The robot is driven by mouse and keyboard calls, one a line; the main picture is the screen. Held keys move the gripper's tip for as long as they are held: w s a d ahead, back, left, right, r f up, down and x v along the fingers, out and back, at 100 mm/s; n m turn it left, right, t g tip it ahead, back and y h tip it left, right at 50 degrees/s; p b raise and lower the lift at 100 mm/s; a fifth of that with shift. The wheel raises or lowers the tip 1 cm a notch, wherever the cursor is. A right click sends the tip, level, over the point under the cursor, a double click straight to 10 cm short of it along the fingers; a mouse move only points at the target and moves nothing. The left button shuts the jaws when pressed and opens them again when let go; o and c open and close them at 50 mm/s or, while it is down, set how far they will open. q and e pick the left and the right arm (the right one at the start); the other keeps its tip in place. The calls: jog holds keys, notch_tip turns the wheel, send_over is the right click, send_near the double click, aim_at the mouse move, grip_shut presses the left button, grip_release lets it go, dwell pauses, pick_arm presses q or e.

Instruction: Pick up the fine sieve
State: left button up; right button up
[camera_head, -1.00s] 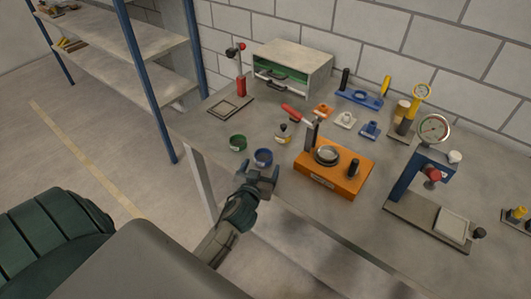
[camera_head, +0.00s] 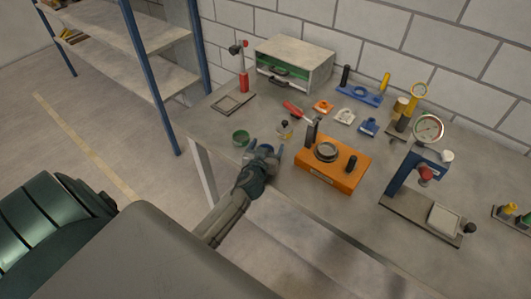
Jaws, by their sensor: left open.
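A small blue round cup (camera_head: 266,146) stands near the front edge of the workbench, partly hidden by my left gripper. My right gripper is not in view.
An orange block fixture (camera_head: 336,178) stands close to the right of my left gripper. A dial-gauge press (camera_head: 415,180) is at the right. A square frame (camera_head: 233,103) and a drawer cabinet (camera_head: 294,62) are farther back.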

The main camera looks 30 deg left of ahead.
pick_arm(q)
jog(key=c, duration=1.1)
jog(key=shift+o, duration=0.2)
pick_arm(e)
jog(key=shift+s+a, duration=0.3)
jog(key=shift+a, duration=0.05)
pick_arm(q)
jog(key=shift+r, duration=0.15)
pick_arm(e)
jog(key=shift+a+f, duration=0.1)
